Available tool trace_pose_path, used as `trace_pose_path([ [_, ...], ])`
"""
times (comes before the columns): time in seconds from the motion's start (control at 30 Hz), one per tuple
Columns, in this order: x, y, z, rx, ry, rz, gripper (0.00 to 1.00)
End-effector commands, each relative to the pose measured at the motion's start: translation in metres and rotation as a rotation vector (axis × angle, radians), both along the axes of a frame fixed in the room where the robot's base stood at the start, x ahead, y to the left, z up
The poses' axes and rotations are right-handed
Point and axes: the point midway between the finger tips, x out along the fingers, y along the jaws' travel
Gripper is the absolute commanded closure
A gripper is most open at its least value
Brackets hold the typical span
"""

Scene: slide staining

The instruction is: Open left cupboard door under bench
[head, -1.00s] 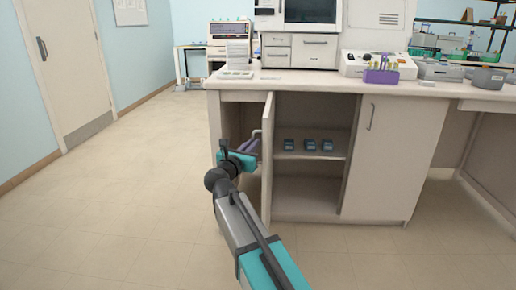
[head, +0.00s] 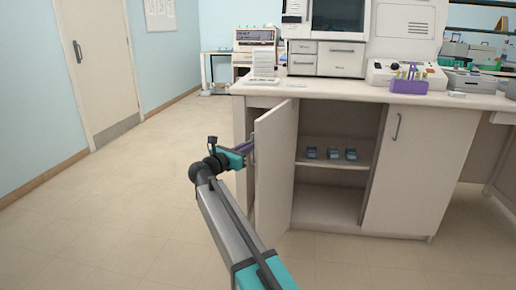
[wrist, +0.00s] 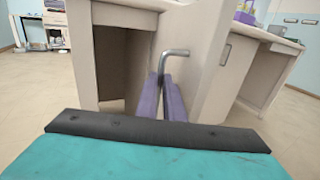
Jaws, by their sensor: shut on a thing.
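The left cupboard door (head: 275,165) under the bench stands swung out, wide open, with the cupboard's inside showing to its right. My gripper (head: 252,152) is at the left, outer face of the door, and its purple fingers (wrist: 169,100) are shut on the door's metal handle (wrist: 173,54) in the wrist view. The door (wrist: 209,70) rises just right of the fingers there. The lower part of the handle is hidden between the fingers.
The cupboard shelf (head: 330,164) holds three small blue items (head: 331,153). The right cupboard door (head: 415,170) is shut. The bench top (head: 350,86) carries instruments and a purple rack (head: 409,87). The floor (head: 120,190) to the left is clear.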

Motion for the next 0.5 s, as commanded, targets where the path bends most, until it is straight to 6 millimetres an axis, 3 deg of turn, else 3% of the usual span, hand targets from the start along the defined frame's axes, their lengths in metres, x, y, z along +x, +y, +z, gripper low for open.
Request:
trace_pose_path([
  [0.5,0.0081,0.0106,-0.0028,0.002,0.005,-0.002,1.0],
])
